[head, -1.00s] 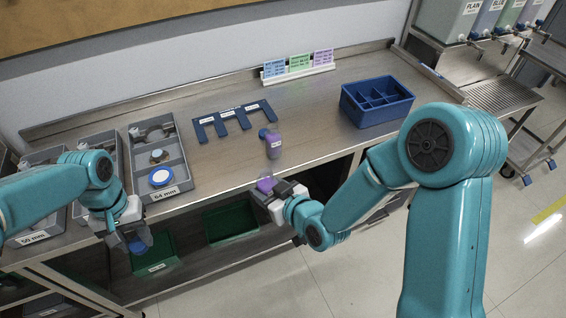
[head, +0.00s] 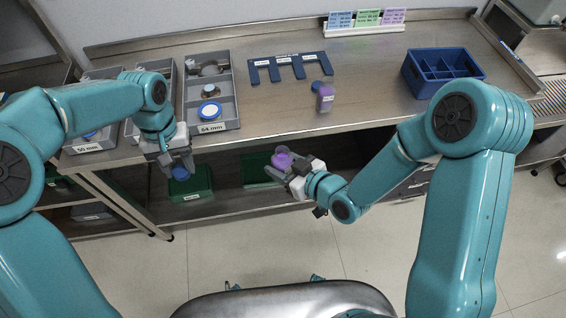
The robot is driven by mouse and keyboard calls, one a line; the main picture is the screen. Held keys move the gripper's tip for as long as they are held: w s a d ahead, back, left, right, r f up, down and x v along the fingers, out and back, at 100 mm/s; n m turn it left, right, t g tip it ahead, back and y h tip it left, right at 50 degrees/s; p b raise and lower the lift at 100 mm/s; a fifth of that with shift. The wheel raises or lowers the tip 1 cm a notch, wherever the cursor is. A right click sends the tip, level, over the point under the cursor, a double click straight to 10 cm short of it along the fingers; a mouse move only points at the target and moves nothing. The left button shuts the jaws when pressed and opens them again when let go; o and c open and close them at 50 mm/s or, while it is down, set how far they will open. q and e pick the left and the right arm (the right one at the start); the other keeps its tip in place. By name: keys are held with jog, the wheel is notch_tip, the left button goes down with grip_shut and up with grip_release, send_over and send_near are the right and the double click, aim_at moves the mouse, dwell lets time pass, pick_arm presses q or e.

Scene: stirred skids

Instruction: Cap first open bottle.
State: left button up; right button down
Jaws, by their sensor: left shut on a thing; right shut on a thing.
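My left gripper (head: 178,168) is shut on a blue cap (head: 180,174) in front of the bench's front edge, below the grey trays. My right gripper (head: 278,167) is shut on a bottle with purple contents (head: 283,160), also in front of the bench edge and to the right of the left gripper. The bottle's top is small and partly blurred, and the fingers hide part of its body. The cap and the held bottle are well apart.
Grey trays (head: 227,122), one labelled 64 mm, hold rings and lids, including a white-and-blue lid (head: 209,111). A dark blue slotted rack (head: 290,68) lies behind. A blue divided crate (head: 441,73) stands at right. Green bins (head: 190,187) sit on the shelf below.

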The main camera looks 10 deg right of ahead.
pick_arm(q)
jog(key=shift+r+n, duration=0.4)
jog(key=shift+n, duration=0.5)
jog(key=d+r+n, duration=0.1)
jog(key=d+r, duration=0.2)
jog(key=d, duration=0.4)
jog(key=w+d+r+n, duration=0.1)
jog(key=d+r+n, duration=0.1)
jog(key=d, duration=0.6)
jog(key=d+r+n+h, duration=0.1)
jog(key=d+r, duration=0.3)
jog(key=d, duration=0.4)
jog(key=shift+w+n, duration=0.2)
jog(key=shift+n, duration=0.3)
jog(key=shift+s+d+r, duration=0.2)
jog(key=shift+s+d, duration=0.05)
jog(key=shift+w, duration=0.1)
jog(key=shift+f, duration=0.2)
